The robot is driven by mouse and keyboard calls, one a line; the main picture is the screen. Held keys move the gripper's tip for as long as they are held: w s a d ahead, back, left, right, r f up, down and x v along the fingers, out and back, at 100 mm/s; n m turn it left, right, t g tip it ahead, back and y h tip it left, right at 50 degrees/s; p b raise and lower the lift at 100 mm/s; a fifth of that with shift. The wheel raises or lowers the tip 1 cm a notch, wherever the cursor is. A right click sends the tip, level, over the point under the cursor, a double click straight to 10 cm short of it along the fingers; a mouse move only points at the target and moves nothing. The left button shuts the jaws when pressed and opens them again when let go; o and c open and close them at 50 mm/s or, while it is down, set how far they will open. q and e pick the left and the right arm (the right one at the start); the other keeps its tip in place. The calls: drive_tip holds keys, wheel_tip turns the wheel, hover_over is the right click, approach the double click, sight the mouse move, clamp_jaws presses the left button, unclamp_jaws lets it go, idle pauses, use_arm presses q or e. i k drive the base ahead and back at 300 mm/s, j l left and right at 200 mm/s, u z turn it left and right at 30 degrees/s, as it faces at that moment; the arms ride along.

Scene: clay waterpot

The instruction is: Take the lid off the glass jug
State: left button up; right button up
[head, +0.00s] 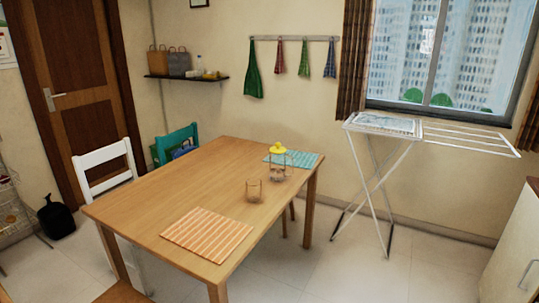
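The glass jug (277,172) stands upright on the wooden table, near its far right corner, by the teal striped placemat. Its yellow lid (278,149) sits on top of it. The jug is see-through and small in view, so its handle and what is inside it are hard to make out. Neither of my grippers is in the head view.
A clear glass (254,190) stands on the wooden table (190,185) in front of the jug. An orange striped placemat (207,234) lies near the front edge, a teal one (307,160) behind. White (104,158) and teal (178,138) chairs stand left; a drying rack (383,126) stands right.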

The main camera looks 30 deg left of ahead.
sight(277, 149)
drive_tip(key=i+u, duration=0.25)
drive_tip(key=u, duration=0.15)
drive_tip(key=i+l+u, duration=0.2)
drive_tip(key=u, duration=0.25)
drive_tip(key=i+l, duration=0.05)
